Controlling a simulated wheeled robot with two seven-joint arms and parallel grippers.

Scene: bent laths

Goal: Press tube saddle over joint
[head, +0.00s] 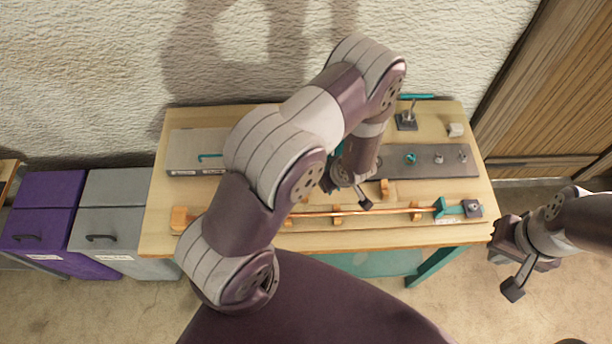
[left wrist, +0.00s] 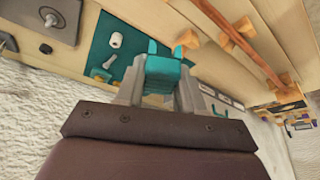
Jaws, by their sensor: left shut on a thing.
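My left gripper (left wrist: 160,80) is shut on a teal saddle (left wrist: 166,70), a small block with two upright prongs, seen in the left wrist view. In the head view the left gripper (head: 346,196) hangs above the table close to the lath; the saddle cannot be made out there. The thin orange-brown lath (head: 390,211) lies along the table's front in wooden blocks, and it also shows in the left wrist view (left wrist: 236,36). I cannot make out the joint in it. My right gripper (head: 507,268) is open and empty, off the table's right edge.
A teal clamp (head: 455,208) stands at the lath's right end. A grey plate with pegs (head: 430,160) lies behind it. A teal mat (left wrist: 98,72) bears a white cylinder (left wrist: 115,40). Purple (head: 40,220) and grey (head: 112,225) cabinets stand left of the table.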

